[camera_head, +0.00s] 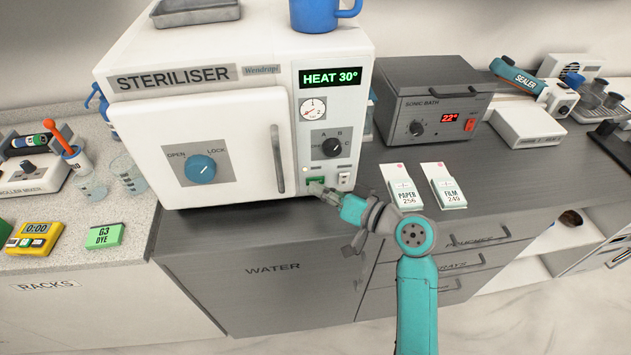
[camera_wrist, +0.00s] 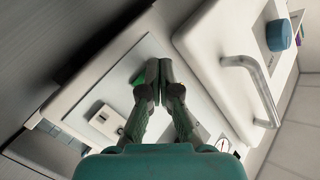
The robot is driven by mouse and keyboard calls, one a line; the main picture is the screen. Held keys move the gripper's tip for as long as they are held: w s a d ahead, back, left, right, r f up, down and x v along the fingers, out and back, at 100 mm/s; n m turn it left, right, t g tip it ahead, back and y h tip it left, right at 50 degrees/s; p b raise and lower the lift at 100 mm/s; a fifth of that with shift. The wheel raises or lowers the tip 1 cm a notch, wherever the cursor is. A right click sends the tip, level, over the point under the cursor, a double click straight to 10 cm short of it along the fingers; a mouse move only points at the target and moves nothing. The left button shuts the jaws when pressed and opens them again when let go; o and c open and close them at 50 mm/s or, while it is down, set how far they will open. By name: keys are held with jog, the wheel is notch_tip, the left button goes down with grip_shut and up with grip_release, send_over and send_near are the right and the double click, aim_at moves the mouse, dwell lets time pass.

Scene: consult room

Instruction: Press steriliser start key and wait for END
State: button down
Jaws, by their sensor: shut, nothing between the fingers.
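The white steriliser (camera_head: 220,130) stands on the dark grey counter. Its door is closed, with a blue OPEN/LOCK knob (camera_head: 201,169) and a metal handle (camera_head: 277,158). Its display (camera_head: 331,77) reads "HEAT 30°" in green. The green start key (camera_head: 316,181) is at the lower part of the control panel. My gripper (camera_head: 318,189) is shut and empty, its tips at or right by this key. In the wrist view my gripper (camera_wrist: 152,72) is against the panel, with the green key (camera_wrist: 138,76) partly hidden behind the fingers; whether they touch cannot be told.
A white rocker switch (camera_head: 344,178) sits just right of the key, with a selector dial (camera_head: 332,147) and gauge (camera_head: 312,109) above. Paper (camera_head: 405,190) and film packets (camera_head: 449,188) lie right of my gripper. A sonic bath (camera_head: 433,105) stands behind them.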

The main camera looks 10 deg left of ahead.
jog(key=shift+s, duration=0.1)
jog(key=shift+s+d, duration=0.25)
jog(key=shift+s, duration=0.4)
jog(key=shift+s, duration=0.1)
jog(key=shift+s+d, duration=0.2)
jog(key=shift+s, duration=0.55)
jog(key=shift+s+d, duration=0.25)
jog(key=shift+s, duration=0.55)
jog(key=shift+s+d, duration=0.2)
jog(key=shift+s, duration=0.55)
jog(key=shift+d, duration=0.1)
